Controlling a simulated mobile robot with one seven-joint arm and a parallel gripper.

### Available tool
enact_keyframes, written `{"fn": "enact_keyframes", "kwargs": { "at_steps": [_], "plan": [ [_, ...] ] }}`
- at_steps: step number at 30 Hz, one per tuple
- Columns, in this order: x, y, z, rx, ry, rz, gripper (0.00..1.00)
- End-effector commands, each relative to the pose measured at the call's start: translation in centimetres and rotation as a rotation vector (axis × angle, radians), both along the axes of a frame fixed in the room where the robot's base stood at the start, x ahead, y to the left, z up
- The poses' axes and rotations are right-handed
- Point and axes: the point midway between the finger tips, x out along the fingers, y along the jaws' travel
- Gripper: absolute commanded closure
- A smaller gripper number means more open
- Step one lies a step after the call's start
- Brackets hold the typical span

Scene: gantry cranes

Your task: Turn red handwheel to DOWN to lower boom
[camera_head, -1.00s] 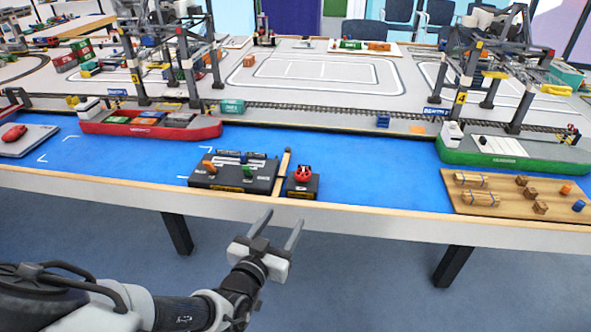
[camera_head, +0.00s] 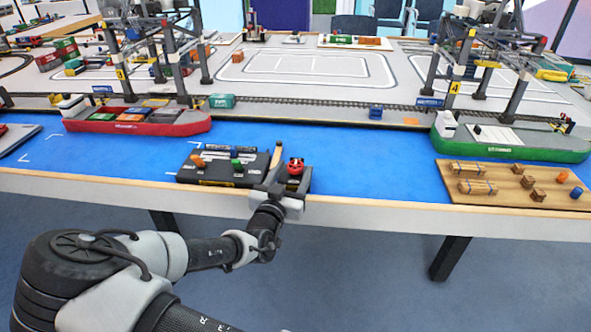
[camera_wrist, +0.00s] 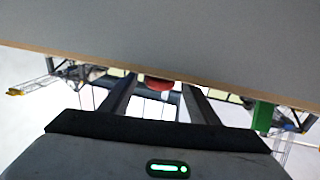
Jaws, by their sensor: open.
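The red handwheel (camera_head: 295,166) sits on a small dark box near the front edge of the blue table, just right of a black control panel (camera_head: 222,176). The wheel's DOWN marking cannot be read. My gripper (camera_head: 290,177) is open at the table's front edge, in front of the handwheel, one finger to its left and one to its right. In the wrist view, a red part of the handwheel (camera_wrist: 158,83) shows between the spread fingers of my gripper (camera_wrist: 158,84). I see no contact with the wheel.
A wooden board (camera_head: 508,190) with small cargo lies at the right. A red ship (camera_head: 150,127) and a green ship (camera_head: 510,149) stand behind. Blue surface between handwheel and board is clear.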

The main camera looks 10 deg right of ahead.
Motion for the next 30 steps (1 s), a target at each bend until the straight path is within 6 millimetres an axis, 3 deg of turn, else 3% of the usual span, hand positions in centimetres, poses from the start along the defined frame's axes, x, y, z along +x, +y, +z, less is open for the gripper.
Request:
{"fn": "enact_keyframes", "kwargs": {
  "at_steps": [6,16,23,30],
  "plan": [
    [1.9,-1.1,-0.1,0.0,0.001,0.0,0.45],
    [2.2,-1.2,0.0,0.0,0.001,0.0,0.45],
    [2.1,-1.2,0.0,0.0,0.001,0.0,0.83],
    [2.1,-1.2,0.0,0.001,0.002,0.014,0.86]
  ]
}}
